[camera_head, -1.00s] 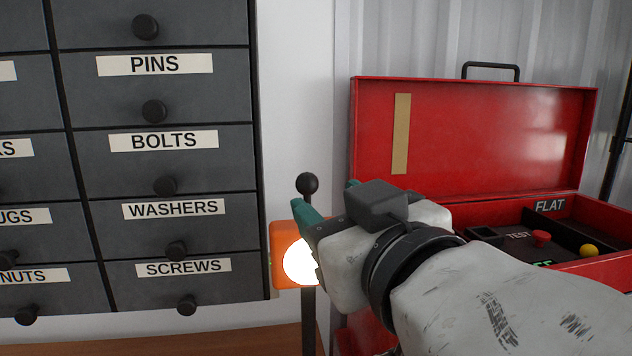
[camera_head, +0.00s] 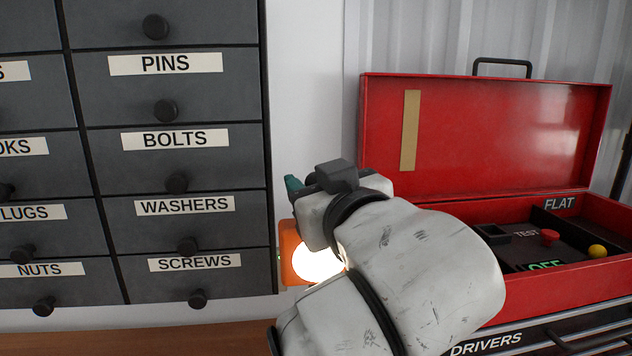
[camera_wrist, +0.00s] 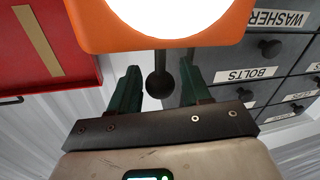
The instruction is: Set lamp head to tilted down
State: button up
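The lamp head (camera_head: 291,254) is an orange housing with a glowing white face, low in the middle of the head view and partly behind my arm. In the wrist view the lamp head (camera_wrist: 100,38) fills the top, its bright face toward the camera. A black stem ending in a round black knob (camera_wrist: 159,85) shows just below it. My gripper (camera_wrist: 158,78) is open, with one green finger on each side of the knob and a visible gap at both sides. In the head view my gripper (camera_head: 294,186) covers the knob, and only a green fingertip shows.
A grey drawer cabinet (camera_head: 180,110) with labelled drawers and round knobs stands at left. An open red toolbox (camera_head: 480,130) stands close at right, its lid raised, with a red button and yellow ball inside. A wooden surface (camera_head: 150,338) lies below the cabinet.

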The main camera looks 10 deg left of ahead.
grip_shut()
